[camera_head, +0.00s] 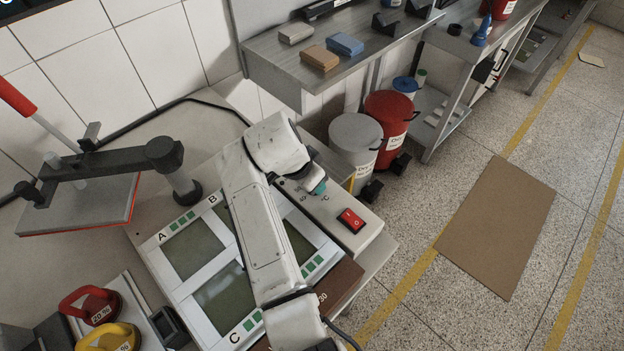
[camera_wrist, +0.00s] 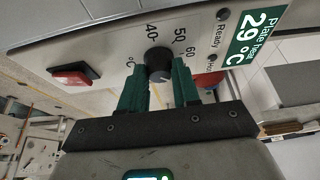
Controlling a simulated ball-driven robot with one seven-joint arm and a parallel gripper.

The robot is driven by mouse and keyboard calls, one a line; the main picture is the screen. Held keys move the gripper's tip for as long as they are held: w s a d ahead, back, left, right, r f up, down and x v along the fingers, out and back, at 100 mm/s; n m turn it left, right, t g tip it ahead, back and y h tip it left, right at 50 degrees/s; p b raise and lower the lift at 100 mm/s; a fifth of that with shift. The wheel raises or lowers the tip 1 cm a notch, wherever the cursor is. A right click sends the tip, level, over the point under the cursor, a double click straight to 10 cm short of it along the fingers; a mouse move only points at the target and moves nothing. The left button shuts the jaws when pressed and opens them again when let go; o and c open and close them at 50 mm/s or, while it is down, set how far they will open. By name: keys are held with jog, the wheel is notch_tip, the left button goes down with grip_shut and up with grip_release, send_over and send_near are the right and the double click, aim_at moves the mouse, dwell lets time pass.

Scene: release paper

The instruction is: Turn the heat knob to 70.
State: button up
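The black heat knob (camera_wrist: 159,62) is on the white control panel (camera_wrist: 105,45) in the wrist view. Printed marks 40, 50 and 60 show around it; a 70 mark and the knob's pointer are not clear. The green display (camera_wrist: 258,32) reads plate heat 29 °C. My gripper (camera_wrist: 158,72) has its two green fingers on either side of the knob, with no clear gap left, and seems shut on it. In the head view my gripper (camera_head: 318,186) is at the panel, and my arm hides the knob and display.
A red rocker switch (camera_head: 351,220) is on the panel near the knob. The heated plate frame (camera_head: 185,290) lies beneath my arm. A raised press with a red handle (camera_head: 18,97) stands left. Grey (camera_head: 355,145) and red (camera_head: 391,120) bins stand beyond the panel.

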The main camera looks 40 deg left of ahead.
jog(key=o, duration=0.4)
jog(key=shift+o, duration=0.2)
jog(key=b+v, duration=0.1)
jog(key=v, duration=0.9)
jog(key=shift+r, duration=0.35)
